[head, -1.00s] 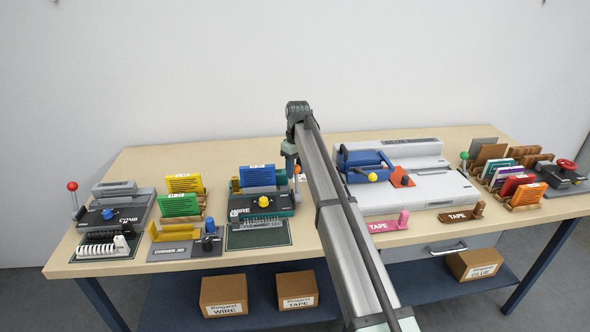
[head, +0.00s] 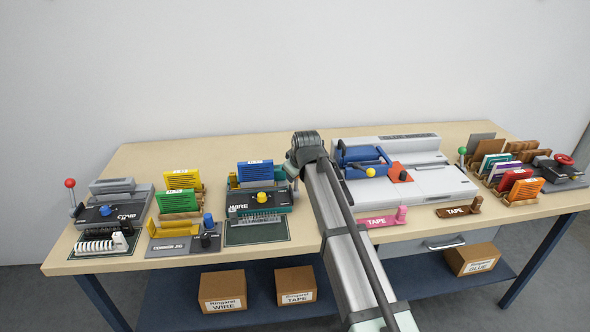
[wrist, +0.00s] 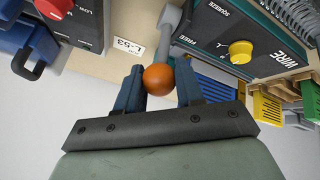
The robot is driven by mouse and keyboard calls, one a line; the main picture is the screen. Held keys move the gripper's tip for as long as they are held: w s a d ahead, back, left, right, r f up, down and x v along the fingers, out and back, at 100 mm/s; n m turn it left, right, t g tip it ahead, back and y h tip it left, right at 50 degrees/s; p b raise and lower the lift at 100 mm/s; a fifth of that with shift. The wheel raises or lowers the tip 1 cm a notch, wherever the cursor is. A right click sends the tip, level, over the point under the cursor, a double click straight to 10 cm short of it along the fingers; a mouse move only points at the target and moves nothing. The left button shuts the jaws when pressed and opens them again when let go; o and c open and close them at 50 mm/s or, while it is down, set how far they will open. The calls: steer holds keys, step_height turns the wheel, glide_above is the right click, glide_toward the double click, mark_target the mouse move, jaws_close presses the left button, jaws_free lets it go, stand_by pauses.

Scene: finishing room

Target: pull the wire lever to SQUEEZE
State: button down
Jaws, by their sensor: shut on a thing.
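The wire machine (head: 262,203) is a dark teal box marked WIRE with a yellow knob (head: 262,198), left of my arm in the head view. The wrist view shows its top (wrist: 215,35) with the words FREE and SQUEEZE. The wire lever is a grey rod (wrist: 176,28) with an orange ball (wrist: 158,78) on its end, beside the FREE side of the machine. My gripper (wrist: 160,85) has its blue fingers on either side of the orange ball and is shut on it. In the head view my arm hides the ball and fingers.
A blue-handled machine (head: 362,160) stands close to the right of my arm. The comb machine (head: 112,210) and corner jig (head: 180,240) stand to the left. A yellow booklet stack (head: 183,180) is left of the wire machine. The back of the table is clear.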

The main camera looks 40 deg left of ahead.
steer(key=shift+s+d+f, duration=0.25)
steer(key=shift+s+d, duration=0.2)
steer(key=shift+s, duration=0.05)
steer(key=shift+s+d+f, duration=0.2)
steer(key=shift+s+d, duration=0.2)
steer(key=shift+s, duration=0.05)
steer(key=c, duration=0.8)
jaws_free()
steer(key=shift+r, duration=0.1)
steer(key=v, duration=1.3)
steer(key=shift+s+d+r, duration=0.1)
steer(key=shift+s+r, duration=0.05)
steer(key=shift+r, duration=0.15)
